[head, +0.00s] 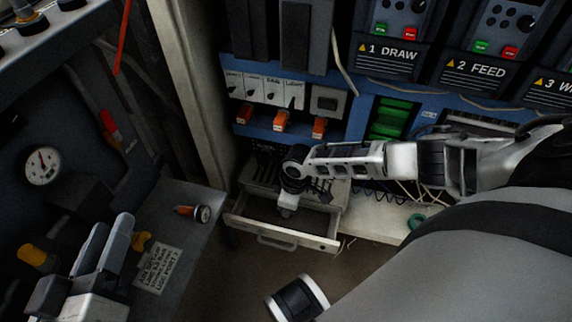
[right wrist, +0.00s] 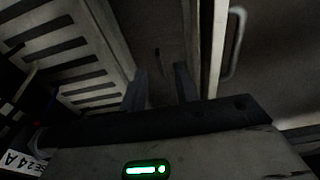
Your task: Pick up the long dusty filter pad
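I cannot make out the long dusty filter pad for certain in either view. A shallow grey drawer (head: 318,240) stands pulled out below the cabinet, and its inside is dark. My right arm comes in from the right, with its gripper (head: 287,211) pointing down into the drawer. In the right wrist view the right gripper's two fingers (right wrist: 160,88) stand apart, with the dim drawer floor and a small dark mark between them. My left gripper (head: 112,225) is at the lower left, its two fingers apart with nothing seen between them, far from the drawer.
A slotted light panel (right wrist: 85,60) lies left of the right fingers, and the drawer's handle (right wrist: 233,45) to their right. A grey panel with a gauge (head: 43,165), a small torch-like item (head: 193,212) and a printed label (head: 158,270) fills the left. Loose cables hang at right.

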